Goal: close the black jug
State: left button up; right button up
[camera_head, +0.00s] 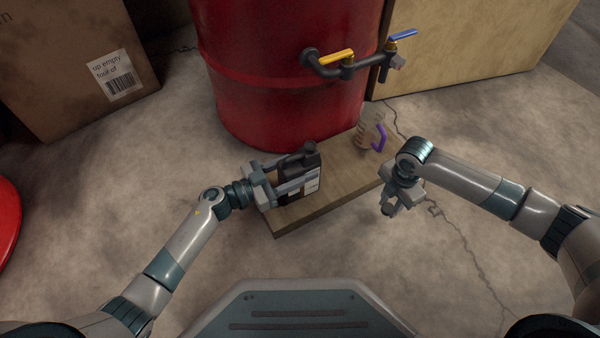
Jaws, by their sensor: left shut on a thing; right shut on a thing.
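The black jug (296,163), with a pale label, stands upright at the left end of a low wooden board. My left gripper (290,188) is shut on the jug's body from the left, its fingers on either side. The jug's dark neck (309,147) points up; I cannot tell whether a cap sits on it. My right gripper (389,211) is to the right of the jug, just past the board's front right edge, pointing down. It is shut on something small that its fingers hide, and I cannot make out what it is.
A clear measuring jug with a purple handle (379,138) stands at the board's (338,184) far right. A red drum (285,105) with yellow and blue taps overhangs behind. Cardboard boxes (60,60) stand at the back left and right (470,50). A crack crosses the floor.

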aim_at(300, 158)
pick_arm(q)
jog(key=shift+r+p, duration=0.3)
jog(key=shift+r, duration=0.05)
pick_arm(e)
jog(key=shift+r, duration=0.25)
